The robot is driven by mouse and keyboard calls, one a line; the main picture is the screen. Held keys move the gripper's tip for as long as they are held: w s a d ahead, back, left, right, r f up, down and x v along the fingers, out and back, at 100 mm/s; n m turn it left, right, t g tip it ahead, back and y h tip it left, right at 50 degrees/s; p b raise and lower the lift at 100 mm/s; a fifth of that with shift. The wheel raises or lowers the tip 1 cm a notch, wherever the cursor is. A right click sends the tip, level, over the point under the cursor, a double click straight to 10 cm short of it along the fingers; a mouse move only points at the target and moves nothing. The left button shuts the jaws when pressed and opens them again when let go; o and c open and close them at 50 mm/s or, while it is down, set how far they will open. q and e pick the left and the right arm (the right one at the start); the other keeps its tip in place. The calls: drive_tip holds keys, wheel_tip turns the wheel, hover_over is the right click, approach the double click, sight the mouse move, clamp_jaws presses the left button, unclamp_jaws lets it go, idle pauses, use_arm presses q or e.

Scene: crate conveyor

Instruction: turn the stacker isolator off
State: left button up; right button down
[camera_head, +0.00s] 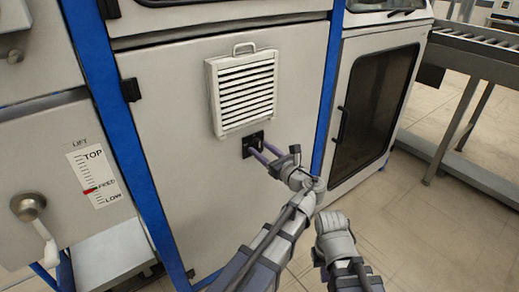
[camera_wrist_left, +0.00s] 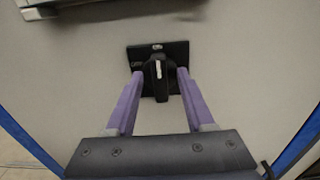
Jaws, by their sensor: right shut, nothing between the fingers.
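The isolator is a black rotary knob (camera_wrist_left: 160,84) with a white pointer mark, on a square black plate (camera_wrist_left: 178,52). The pointer mark stands nearly upright in the left wrist view. Small pale labels sit at the plate's top and left, too blurred to read. In the head view the plate (camera_head: 248,139) is below the louvred vent, partly hidden by my gripper. My left gripper (camera_wrist_left: 160,76) has its purple fingers apart, one on each side of the knob, with gaps showing. My right gripper (camera_head: 335,238) is low, away from the panel; its fingers are hard to see.
A louvred vent (camera_head: 242,92) with a handle juts from the panel above. A blue post (camera_head: 328,95) and a dark-windowed door (camera_head: 372,104) stand to the right. A lift crank (camera_head: 32,212) and scale are at left.

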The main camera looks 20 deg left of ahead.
use_arm(q)
clamp_jaws()
drive_tip(key=shift+n, duration=0.3)
idle(0.4)
drive_tip(key=n, duration=0.4)
drive_tip(key=shift+s+a, duration=0.1)
drive_tip(key=shift+a, duration=0.05)
drive_tip(key=n, duration=0.4)
drive_tip(key=shift+s+f, duration=0.1)
drive_tip(key=shift+f, duration=0.05)
drive_tip(key=n, duration=0.5)
drive_tip(key=shift+a+f, duration=0.1)
drive_tip(key=shift+f+n+b, duration=0.1)
drive_tip(key=shift+n+b, duration=0.25)
drive_tip(key=shift+n, duration=1.65)
drive_tip(key=shift+s, duration=0.1)
